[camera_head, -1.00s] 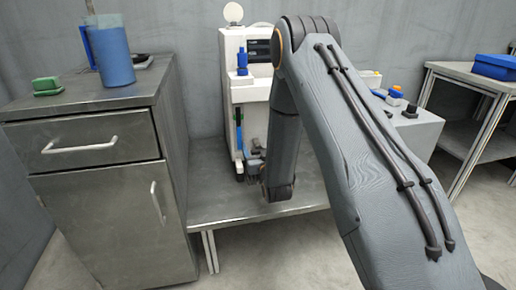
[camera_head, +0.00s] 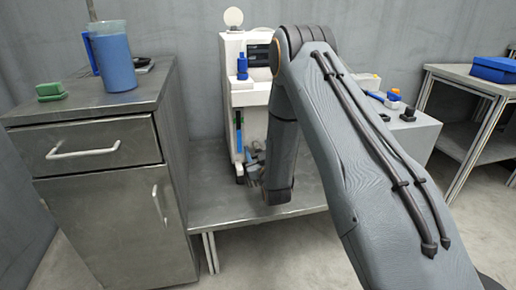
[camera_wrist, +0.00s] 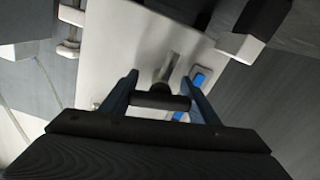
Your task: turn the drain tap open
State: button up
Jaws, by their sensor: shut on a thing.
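The white processor machine (camera_head: 258,85) stands at the back of the low metal table, partly behind my arm. Its front carries an upright strip (camera_head: 239,140) with blue and green in it; blue parts of it (camera_wrist: 198,82) also show in the wrist view. A dark crossbar, the drain tap's handle (camera_wrist: 160,101), lies between my fingertips, with a grey stem (camera_wrist: 168,68) running from it to the white front. My gripper (camera_wrist: 160,98) is shut on this handle. In the head view my gripper (camera_head: 254,165) is small at the machine's lower front, and the tap is not clear there.
A metal cabinet (camera_head: 105,190) stands close on the left, with a blue jug (camera_head: 112,62) and a green block (camera_head: 50,90) on top. The low table (camera_head: 215,207) has bare room in front. A grey box (camera_head: 410,130) stands right of my arm.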

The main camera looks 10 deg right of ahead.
jog(key=n+p, duration=0.2)
jog(key=n, duration=0.1)
jog(key=shift+s+n, duration=0.1)
jog(key=shift+n, duration=0.2)
jog(key=n+p, duration=0.2)
jog(key=n, duration=0.2)
jog(key=shift+n, duration=0.3)
jog(key=n+p, duration=0.1)
jog(key=n, duration=0.2)
jog(key=shift+p, duration=0.4)
jog(key=shift+n+p, duration=0.65)
jog(key=shift+n, duration=1.35)
jog(key=shift+f, duration=0.1)
jog(key=o, duration=1)
jog(key=shift+d, duration=0.1)
jog(key=shift+o, duration=0.2)
jog(key=s+p, duration=0.1)
jog(key=s, duration=0.6)
jog(key=shift+s+p, duration=0.3)
jog(key=shift+s, duration=0.05)
